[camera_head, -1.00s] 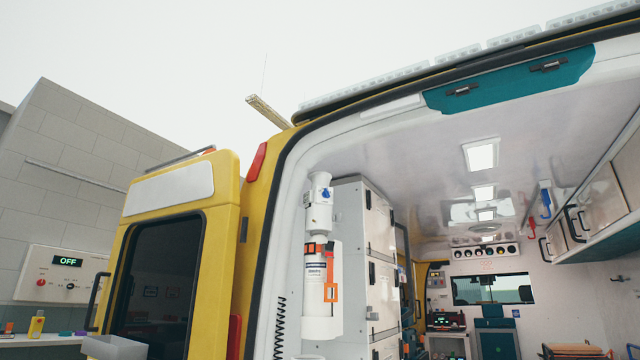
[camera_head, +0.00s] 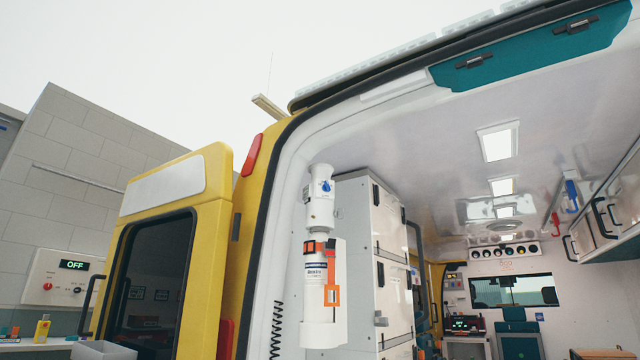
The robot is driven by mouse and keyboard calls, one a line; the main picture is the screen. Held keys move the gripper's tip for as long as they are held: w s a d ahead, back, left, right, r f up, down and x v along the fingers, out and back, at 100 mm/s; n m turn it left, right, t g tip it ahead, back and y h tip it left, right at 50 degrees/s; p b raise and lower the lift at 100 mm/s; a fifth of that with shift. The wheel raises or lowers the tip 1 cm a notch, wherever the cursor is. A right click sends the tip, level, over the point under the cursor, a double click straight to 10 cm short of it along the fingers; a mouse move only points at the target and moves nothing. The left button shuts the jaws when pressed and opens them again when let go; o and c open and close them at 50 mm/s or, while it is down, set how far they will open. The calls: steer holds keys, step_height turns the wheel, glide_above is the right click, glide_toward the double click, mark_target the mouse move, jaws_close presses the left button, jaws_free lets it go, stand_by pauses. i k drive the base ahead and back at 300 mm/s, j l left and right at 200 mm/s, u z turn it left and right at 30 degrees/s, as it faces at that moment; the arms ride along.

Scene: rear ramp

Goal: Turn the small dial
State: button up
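A small blue dial (camera_head: 325,186) sits on the white head of a cylinder unit (camera_head: 319,212) mounted just inside the open rear doorway. I cannot tell from the picture which of these is the task's dial. My gripper does not show in this view, and nothing covers the blue dial.
The open yellow door (camera_head: 172,250) stands between the wall panel and the vehicle. White cabinets (camera_head: 362,235) stand right behind the cylinder unit. A yellow bottle (camera_head: 43,328) stands on the counter at far left. The vehicle's interior opens at right.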

mark_target(326, 187)
steer(key=i+l+u, duration=0.1)
steer(key=i+l, duration=0.15)
steer(key=i+l+u, duration=0.1)
steer(key=i+l, duration=0.15)
steer(key=l, duration=0.2)
steer(key=i+l+u, duration=0.1)
steer(key=i+l, duration=0.15)
steer(key=i+l+u, duration=0.1)
steer(key=l, duration=0.4)
steer(key=i+l+u, duration=0.1)
steer(key=i+l, duration=0.2)
steer(key=l, duration=0.1)
